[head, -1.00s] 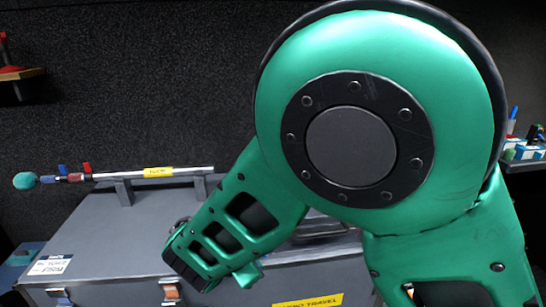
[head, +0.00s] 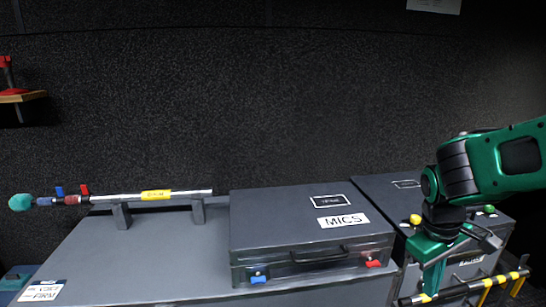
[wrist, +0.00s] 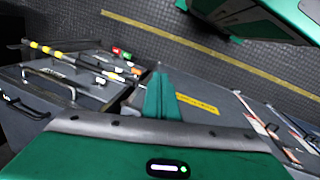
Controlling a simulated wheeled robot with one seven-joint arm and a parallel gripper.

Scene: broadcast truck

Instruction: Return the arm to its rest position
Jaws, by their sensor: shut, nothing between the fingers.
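My green arm (head: 500,165) is at the right of the head view, bent, with its wrist pointing down. My gripper (head: 431,285) hangs low at the right, in front of the grey case on that side. Its tips appear close to a black-and-yellow striped bar (head: 485,285), but I cannot tell whether they touch it. In the wrist view my gripper (wrist: 161,95) shows as green fingers together, with nothing held.
A grey case labelled MICS (head: 300,225) lies on a large grey trunk (head: 170,265). A silver pole (head: 120,197) rests on two supports at the left. A small shelf (head: 22,97) is on the dark wall. The wrist view shows open floor (wrist: 200,45) with a yellow line.

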